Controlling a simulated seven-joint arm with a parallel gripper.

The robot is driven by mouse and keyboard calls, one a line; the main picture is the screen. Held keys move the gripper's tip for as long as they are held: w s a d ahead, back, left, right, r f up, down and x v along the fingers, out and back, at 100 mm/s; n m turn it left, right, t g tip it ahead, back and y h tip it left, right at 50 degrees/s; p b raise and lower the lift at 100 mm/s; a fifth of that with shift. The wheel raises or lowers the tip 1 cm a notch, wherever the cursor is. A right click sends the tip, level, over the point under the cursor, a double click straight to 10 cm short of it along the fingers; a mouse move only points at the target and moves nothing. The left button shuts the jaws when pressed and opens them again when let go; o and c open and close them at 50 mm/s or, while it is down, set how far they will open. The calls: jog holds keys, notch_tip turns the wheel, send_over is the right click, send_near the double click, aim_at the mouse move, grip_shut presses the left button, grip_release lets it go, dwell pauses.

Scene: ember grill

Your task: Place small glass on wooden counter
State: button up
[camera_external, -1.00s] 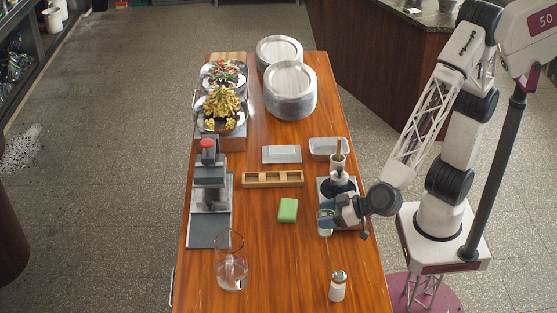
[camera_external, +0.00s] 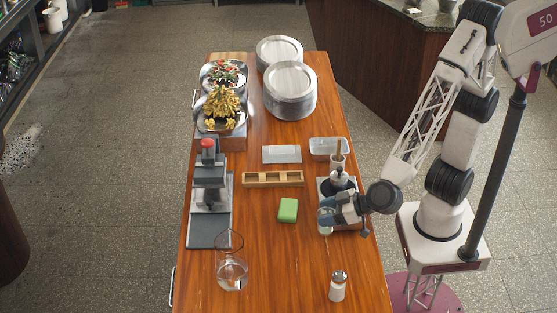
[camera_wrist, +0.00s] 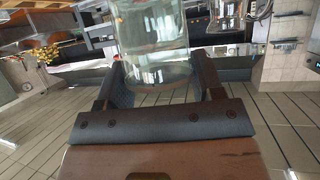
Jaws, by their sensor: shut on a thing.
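The small glass (camera_external: 325,229) is clear and low, at the right side of the wooden counter (camera_external: 265,255) in the external view. My gripper (camera_external: 327,214) is shut on it beside the dark tray. In the wrist view the small glass (camera_wrist: 152,45) stands large between the two dark fingers of my gripper (camera_wrist: 160,88). The gap between the glass's base and the counter is too small to tell.
A green sponge (camera_external: 288,210) lies left of my gripper. A large clear glass jug (camera_external: 231,268) stands at the front left and a shaker (camera_external: 338,286) at the front right. A wooden holder (camera_external: 272,179) lies farther back. The front middle of the counter is clear.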

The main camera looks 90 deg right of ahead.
jog(key=shift+w+d, duration=0.45)
jog(key=shift+d, duration=0.2)
jog(key=w+d+m+g+h, duration=0.2)
jog(key=w+d+m+h, duration=0.25)
jog(key=d, duration=1.05)
jog(key=w+d+m+g+h, duration=0.25)
jog(key=w+d, duration=0.25)
jog(key=d, duration=1)
jog(key=s+d+m+g+h, duration=0.1)
jog(key=s+d+m+g, duration=0.2)
jog(key=d, duration=1.3)
jog(key=s+d+m+g+h, duration=0.2)
jog(key=s+d+m+g, duration=0.1)
jog(key=d, duration=1.3)
jog(key=shift+s+d+r+m, duration=0.15)
jog(key=shift+s+d+m, duration=0.2)
jog(key=shift+s+m, duration=0.3)
notch_tip(320, 180, down, 6)
